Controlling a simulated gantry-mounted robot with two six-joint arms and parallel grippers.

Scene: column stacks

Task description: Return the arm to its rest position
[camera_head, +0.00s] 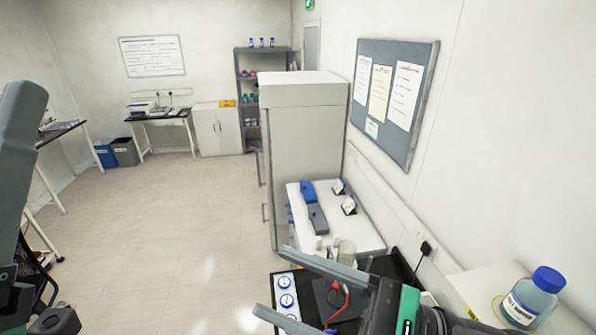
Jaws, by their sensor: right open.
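My right gripper (268,280) comes in from the lower right. Its two long grey fingers are spread apart and point left, with nothing held between them. It is above the near end of a black bench (390,266). My right arm's wrist, black with a green band, fills the bottom centre right. My left arm shows as grey and black links along the left edge. Its fingers are not seen.
A panel with round white dials (286,282) and a dark item with a red part (336,288) lie behind the right fingers. A blue-capped bottle (533,297) stands at lower right. A tall grey cabinet (305,140) stands beyond. Floor (170,240) is clear at centre left.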

